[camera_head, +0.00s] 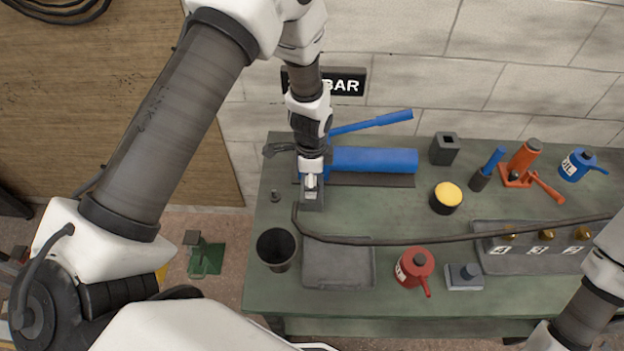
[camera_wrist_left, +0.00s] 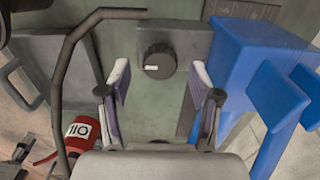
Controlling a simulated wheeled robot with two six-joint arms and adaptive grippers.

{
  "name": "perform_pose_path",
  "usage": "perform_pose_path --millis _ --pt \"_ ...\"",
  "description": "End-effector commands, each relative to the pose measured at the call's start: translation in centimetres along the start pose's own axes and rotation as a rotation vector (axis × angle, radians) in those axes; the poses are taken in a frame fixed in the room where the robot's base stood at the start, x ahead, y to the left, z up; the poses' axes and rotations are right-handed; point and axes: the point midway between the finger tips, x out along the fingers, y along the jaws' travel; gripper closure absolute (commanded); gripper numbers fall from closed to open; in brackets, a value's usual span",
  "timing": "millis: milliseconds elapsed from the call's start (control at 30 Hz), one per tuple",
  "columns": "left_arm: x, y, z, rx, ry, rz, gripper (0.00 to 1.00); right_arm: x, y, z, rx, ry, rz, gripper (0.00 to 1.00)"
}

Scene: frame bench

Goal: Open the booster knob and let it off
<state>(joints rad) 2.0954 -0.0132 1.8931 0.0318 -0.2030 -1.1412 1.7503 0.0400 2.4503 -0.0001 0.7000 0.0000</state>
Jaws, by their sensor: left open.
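The booster is a blue body (camera_head: 375,160) with a blue lever (camera_head: 371,122) at the back left of the bench; its blue body (camera_wrist_left: 262,62) also shows in the left wrist view. A black round knob (camera_wrist_left: 158,61) with a white mark sits on a grey block beside the blue body. My left gripper (camera_wrist_left: 160,88) is open, with its fingers apart on either side below the knob in that view, and I see no contact. In the head view my left gripper (camera_head: 311,183) is over the grey block and hides the knob. Only part of my right arm shows.
A hose (camera_head: 400,241) crosses the bench. A dark cup (camera_head: 276,247), grey tray (camera_head: 337,264), red can (camera_head: 414,267) and yellow-topped tin (camera_head: 446,196) stand nearby. An orange jack (camera_head: 523,162) and blue oil can (camera_head: 577,164) are at the right.

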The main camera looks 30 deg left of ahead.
Motion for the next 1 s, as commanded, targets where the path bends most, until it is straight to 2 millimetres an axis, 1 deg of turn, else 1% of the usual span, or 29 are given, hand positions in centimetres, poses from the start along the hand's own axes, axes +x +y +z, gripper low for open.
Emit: perform_pose_path --millis 33,133,367,400,467,500,533,833,1000 --pt "0.5 0.0 0.0 0.000 -0.001 0.002 0.36 -0.4 0.0 0.0 0.000 0.000 0.000 0.60" --pt "1.4 0.0 0.0 0.000 0.000 0.000 0.36 -0.5 0.0 0.0 0.000 0.000 0.000 0.60" --pt "1.7 0.0 0.0 0.000 0.001 -0.001 0.36 -0.4 0.0 0.0 0.000 0.000 0.000 0.60" --pt "1.7 0.0 0.0 0.000 0.001 -0.001 0.51 -0.4 0.0 0.0 0.000 0.000 0.000 0.60" --pt "1.7 0.0 0.0 0.000 0.000 -0.001 0.72 -0.4 0.0 0.0 0.000 0.000 0.000 0.60" --pt "1.7 0.0 0.0 0.000 0.000 -0.001 0.86 -0.4 0.0 0.0 0.000 0.000 0.000 0.60" --pt "1.7 0.0 0.0 0.000 0.000 -0.001 0.96 -0.4 0.0 0.0 0.000 0.000 0.000 0.60" --pt "1.7 0.0 0.0 -0.010 0.000 0.000 0.96 -0.3 0.0 0.0 0.000 0.000 0.000 0.60" --pt "1.7 0.0 0.0 -0.053 0.000 0.001 0.96 -0.3 0.0 0.0 0.000 0.000 0.000 0.60"
